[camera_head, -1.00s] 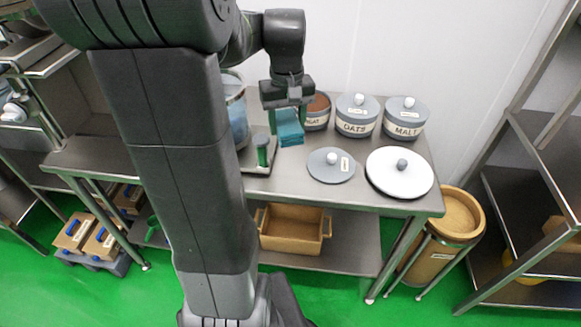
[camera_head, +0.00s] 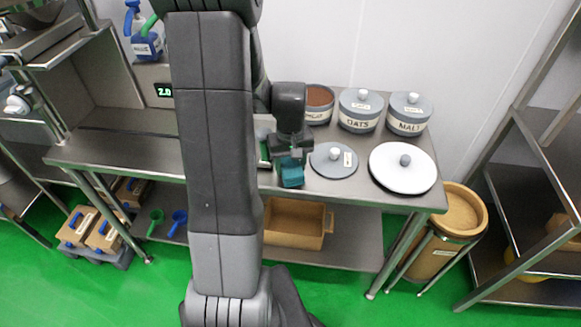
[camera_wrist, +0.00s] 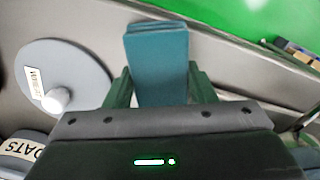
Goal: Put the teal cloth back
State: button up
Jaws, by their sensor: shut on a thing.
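The teal cloth (camera_head: 291,177) is a folded block held between the green fingers of my gripper (camera_head: 290,163). It is near the front edge of the steel table (camera_head: 380,193), left of a grey lid. In the wrist view the teal cloth (camera_wrist: 157,60) sits between the two fingers of my gripper (camera_wrist: 160,85), with the table's front edge passing behind it. I cannot tell whether the cloth touches the table. My arm hides part of the table to the left.
The grey lid (camera_head: 326,163) and a white lid (camera_head: 403,183) lie on the table. An open canister (camera_head: 319,117), the OATS canister (camera_head: 360,123) and the MALT canister (camera_head: 408,126) stand behind. A brown crate (camera_head: 290,236) is on the lower shelf; a round bin (camera_head: 441,256) stands right.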

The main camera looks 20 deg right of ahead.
aim_at(291, 164)
jog(key=shift+f, duration=0.7)
jog(key=shift+f, duration=0.2)
jog(key=o, duration=1)
notch_tip(291, 164, up, 12)
jog(key=shift+r, duration=0.2)
